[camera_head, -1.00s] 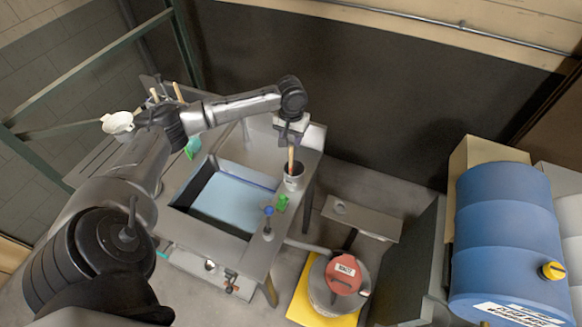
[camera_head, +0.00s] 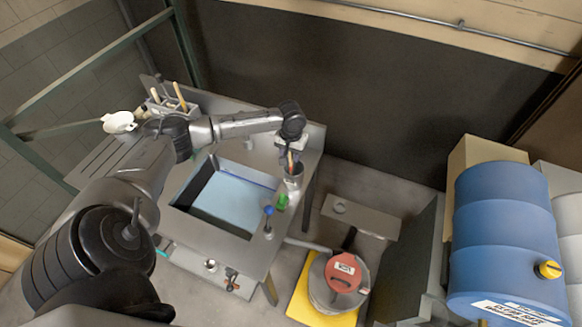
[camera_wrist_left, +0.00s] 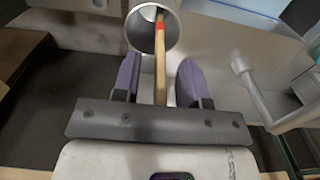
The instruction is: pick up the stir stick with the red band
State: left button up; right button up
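The stir stick with the red band (camera_wrist_left: 160,45) is wooden and stands leaning in a grey metal cup (camera_wrist_left: 140,30) in the left wrist view. Gaps show between the stick and both fingers. The right gripper is not in view.
The bench has a rectangular basin with a light blue bottom (camera_head: 238,200). A green item (camera_head: 282,202) and a blue-topped item (camera_head: 268,211) are near the cup. A holder with wooden-handled tools (camera_head: 180,98) stands at the back left. A blue drum (camera_head: 505,225) is at right.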

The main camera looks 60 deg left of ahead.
pick_arm(q)
grip_shut()
jog(key=shift+r, duration=0.15)
dwell(0.5)
